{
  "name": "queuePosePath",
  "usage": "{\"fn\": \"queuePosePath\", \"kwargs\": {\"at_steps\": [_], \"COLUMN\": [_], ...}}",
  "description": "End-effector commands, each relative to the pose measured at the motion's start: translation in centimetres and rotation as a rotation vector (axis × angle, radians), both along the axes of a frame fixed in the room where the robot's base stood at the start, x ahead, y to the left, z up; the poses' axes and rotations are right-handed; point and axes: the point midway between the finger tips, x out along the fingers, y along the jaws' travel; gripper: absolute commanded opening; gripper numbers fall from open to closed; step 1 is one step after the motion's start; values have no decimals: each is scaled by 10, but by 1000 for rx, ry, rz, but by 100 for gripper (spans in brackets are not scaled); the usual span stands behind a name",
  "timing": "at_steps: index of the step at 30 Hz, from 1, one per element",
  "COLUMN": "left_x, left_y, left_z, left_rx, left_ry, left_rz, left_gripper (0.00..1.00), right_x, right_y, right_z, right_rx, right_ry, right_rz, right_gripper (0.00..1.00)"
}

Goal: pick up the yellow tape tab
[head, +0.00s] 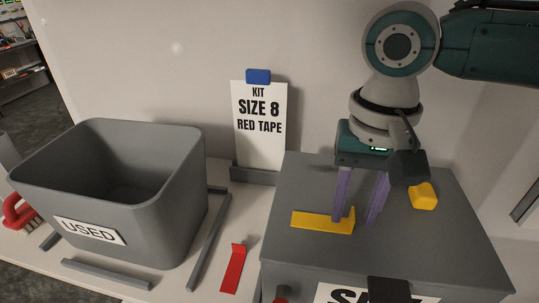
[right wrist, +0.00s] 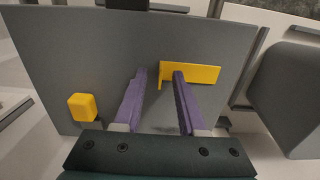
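The yellow tape tab (head: 312,220) lies on top of the grey box (head: 430,245), its long flat part pointing left and its short bent end at the right. It also shows in the right wrist view (right wrist: 205,73). My right gripper (head: 357,221) points down over the box, its two purple fingers apart. One finger overlaps the tab near its bent end in both views, and that bent end shows between the fingers in the wrist view (right wrist: 159,73). I cannot tell whether the finger touches the tab. Nothing is held. My left gripper is not in view.
A yellow block (head: 424,195) sits on the box, right of the gripper. A red tape tab (head: 233,268) lies on the bench to the left. A grey bin marked USED (head: 160,215) and an upright sign, "KIT SIZE 8 RED TAPE" (head: 260,130), stand further left.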

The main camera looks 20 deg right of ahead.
Motion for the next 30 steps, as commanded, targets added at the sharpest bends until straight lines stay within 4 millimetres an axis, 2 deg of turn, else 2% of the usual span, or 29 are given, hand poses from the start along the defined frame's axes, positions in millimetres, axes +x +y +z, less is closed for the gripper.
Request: {"fn": "queuePosePath", "kwargs": {"at_steps": [3,14,30], "left_x": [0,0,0], "left_y": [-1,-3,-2], "left_z": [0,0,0], "left_rx": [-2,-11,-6], "left_ry": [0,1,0], "left_rz": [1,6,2], "left_gripper": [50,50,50], "right_x": [0,0,0], "right_y": [0,0,0], "right_z": [0,0,1], "right_rx": [0,0,1], "right_ry": [0,0,1], "right_rz": [0,0,0], "right_gripper": [40,0,0]}}
